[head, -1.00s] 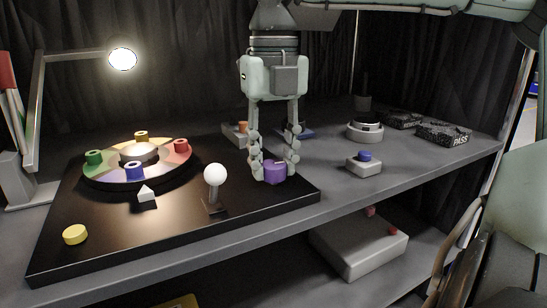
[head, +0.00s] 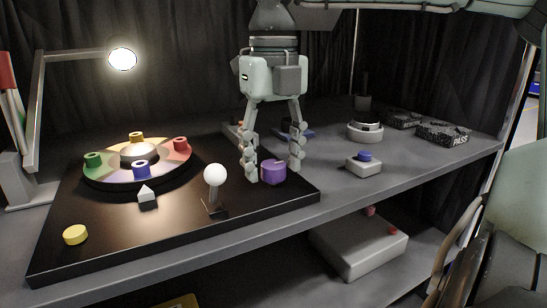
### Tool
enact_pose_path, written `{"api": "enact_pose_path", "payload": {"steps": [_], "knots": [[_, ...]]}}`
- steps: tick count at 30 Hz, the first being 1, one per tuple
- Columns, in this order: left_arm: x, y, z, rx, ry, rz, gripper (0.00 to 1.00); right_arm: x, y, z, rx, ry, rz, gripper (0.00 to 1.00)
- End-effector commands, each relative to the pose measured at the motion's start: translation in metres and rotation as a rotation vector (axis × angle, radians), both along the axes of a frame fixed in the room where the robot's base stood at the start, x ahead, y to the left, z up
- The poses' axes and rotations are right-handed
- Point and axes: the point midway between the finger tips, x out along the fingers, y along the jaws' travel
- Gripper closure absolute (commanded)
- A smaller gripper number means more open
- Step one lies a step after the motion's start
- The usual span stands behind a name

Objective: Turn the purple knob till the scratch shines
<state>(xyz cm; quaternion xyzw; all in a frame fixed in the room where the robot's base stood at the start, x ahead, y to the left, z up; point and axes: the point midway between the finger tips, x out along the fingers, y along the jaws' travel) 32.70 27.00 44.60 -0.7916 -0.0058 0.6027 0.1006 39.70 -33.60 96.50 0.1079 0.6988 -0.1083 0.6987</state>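The purple knob (head: 273,173) stands on the right part of the black board (head: 120,245). My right gripper (head: 272,165) points straight down at it, with one finger to the left of the knob and the other behind its right side. The fingers are spread, with a gap visible between the right finger and the knob; whether the left finger touches it I cannot tell. A white ball on a short post (head: 215,176) stands left of the knob. No scratch can be made out. My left gripper is not in view.
A round dial (head: 107,180) with coloured pegs lies at the board's left, under a lit lamp (head: 122,60). A yellow puck (head: 75,235) sits at the front left. A blue-button box (head: 363,163) and dark PASS block (head: 443,134) are at the right. The board's front middle is clear.

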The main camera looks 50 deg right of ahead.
Motion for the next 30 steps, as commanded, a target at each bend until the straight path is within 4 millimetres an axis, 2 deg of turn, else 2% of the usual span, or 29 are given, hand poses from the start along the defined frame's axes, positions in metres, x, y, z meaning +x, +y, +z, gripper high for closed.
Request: {"api": "enact_pose_path", "payload": {"steps": [6, 10, 21, 25, 30], "knots": [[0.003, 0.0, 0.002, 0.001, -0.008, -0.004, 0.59, 0.0, 0.0, 0.001, 0.001, -0.001, -0.001, 0.46], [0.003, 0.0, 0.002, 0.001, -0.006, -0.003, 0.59, 0.001, 0.0, 0.012, -0.002, -0.003, -0.002, 0.46], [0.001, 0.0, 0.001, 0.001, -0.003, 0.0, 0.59, 0.001, 0.0, 0.087, -0.002, -0.004, -0.003, 0.46], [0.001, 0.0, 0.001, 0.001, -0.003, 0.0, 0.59, 0.0, 0.0, 0.107, -0.001, -0.002, -0.002, 0.46], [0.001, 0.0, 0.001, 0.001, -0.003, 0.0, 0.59, 0.0, 0.0, 0.119, -0.001, -0.001, -0.001, 0.46]]}}
